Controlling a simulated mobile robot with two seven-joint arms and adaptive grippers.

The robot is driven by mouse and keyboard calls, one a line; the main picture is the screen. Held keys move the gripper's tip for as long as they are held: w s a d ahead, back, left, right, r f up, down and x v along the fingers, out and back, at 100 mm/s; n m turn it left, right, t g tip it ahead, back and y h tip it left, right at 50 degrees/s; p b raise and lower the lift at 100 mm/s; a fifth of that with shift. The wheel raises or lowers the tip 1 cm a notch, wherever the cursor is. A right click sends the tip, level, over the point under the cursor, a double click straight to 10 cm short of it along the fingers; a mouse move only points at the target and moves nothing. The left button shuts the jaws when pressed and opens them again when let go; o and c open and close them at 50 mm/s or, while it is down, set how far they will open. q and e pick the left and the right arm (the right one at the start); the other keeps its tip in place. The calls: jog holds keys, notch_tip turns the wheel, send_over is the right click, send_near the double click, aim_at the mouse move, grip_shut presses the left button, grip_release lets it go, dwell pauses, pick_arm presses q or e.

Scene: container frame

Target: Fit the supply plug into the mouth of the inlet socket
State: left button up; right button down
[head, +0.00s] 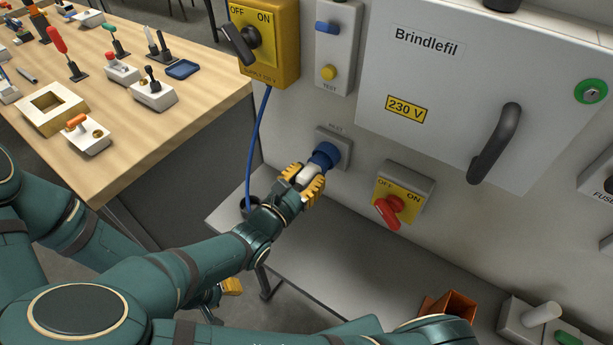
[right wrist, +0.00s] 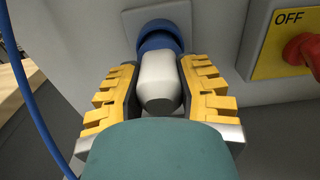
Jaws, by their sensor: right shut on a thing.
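The supply plug, a pale body (right wrist: 158,78), sits between the yellow fingers of my right gripper (right wrist: 158,88). In the head view the right gripper (head: 304,184) is shut on the plug (head: 306,174) at the wall. The blue round inlet socket (head: 326,154) is on a small grey plate; it also shows in the right wrist view (right wrist: 160,38). The plug's far end lines up with the blue socket and appears to meet it; how deep it sits is hidden. A yellow part of my left gripper (head: 232,287) shows below the right arm; its jaws are mostly hidden.
A yellow supply switch box (head: 264,42) with a blue cable (head: 254,140) hangs left of the socket. A red rotary switch (head: 392,208) is right of it. A grey cabinet door (head: 450,120) is above right. A wooden bench (head: 190,110) stands left.

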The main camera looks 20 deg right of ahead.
jog(key=shift+w+d+r, duration=0.1)
jog(key=shift+w+d, duration=0.3)
jog(key=shift+d, duration=0.15)
dwell(0.9)
jog(key=c, duration=0.8)
grip_release()
jog(key=shift+o, duration=1)
jog(key=shift+w+d, duration=0.1)
jog(key=shift+v, duration=3.85)
